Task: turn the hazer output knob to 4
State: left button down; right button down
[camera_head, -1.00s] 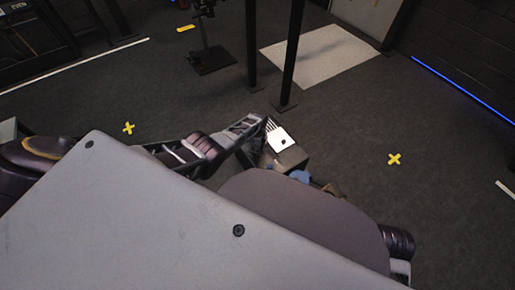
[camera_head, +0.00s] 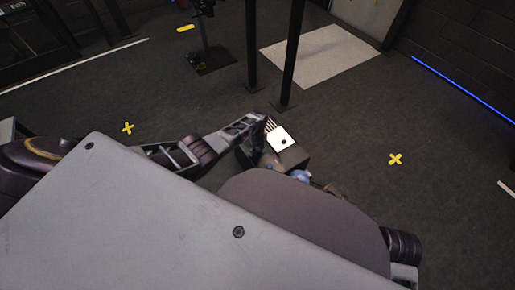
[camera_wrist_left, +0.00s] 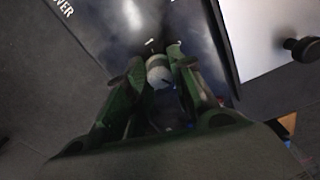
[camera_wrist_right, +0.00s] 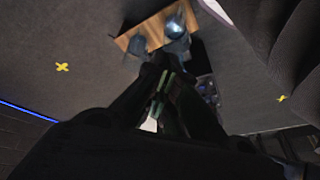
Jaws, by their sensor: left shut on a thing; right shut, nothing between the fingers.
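The hazer is a dark box with a white plate (camera_head: 283,140) on top, in the middle of the head view. In the left wrist view its dark panel (camera_wrist_left: 105,22) fills the upper part, with white lettering ending in "WER". My left gripper (camera_wrist_left: 162,68) is shut on a pale, rounded knob (camera_wrist_left: 158,74) on this panel. A small white mark shows just beyond the fingertips. No number on the dial is readable. My right gripper (camera_wrist_right: 162,85) is shut and empty, away from the knob.
A white plate with a black round knob (camera_wrist_left: 303,49) stands right of the left fingers. A wooden crate (camera_wrist_right: 150,32) with bluish objects lies beyond the right fingers. Black poles (camera_head: 292,60) rise behind the hazer. Open dark floor with yellow crosses (camera_head: 395,159) surrounds it.

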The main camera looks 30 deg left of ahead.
aim_at(258, 148)
pick_arm(q)
jog(key=m, duration=0.3)
jog(key=shift+b, duration=0.3)
jog(key=shift+m, duration=0.7)
pick_arm(e)
jog(key=x, duration=0.2)
jog(key=shift+a+f, duration=0.2)
jog(key=shift+f, duration=0.1)
pick_arm(q)
jog(key=c, duration=1.2)
grip_release()
pick_arm(e)
jog(key=shift+s, duration=0.1)
pick_arm(q)
jog(key=shift+r, duration=0.25)
jog(key=shift+r, duration=5.75)
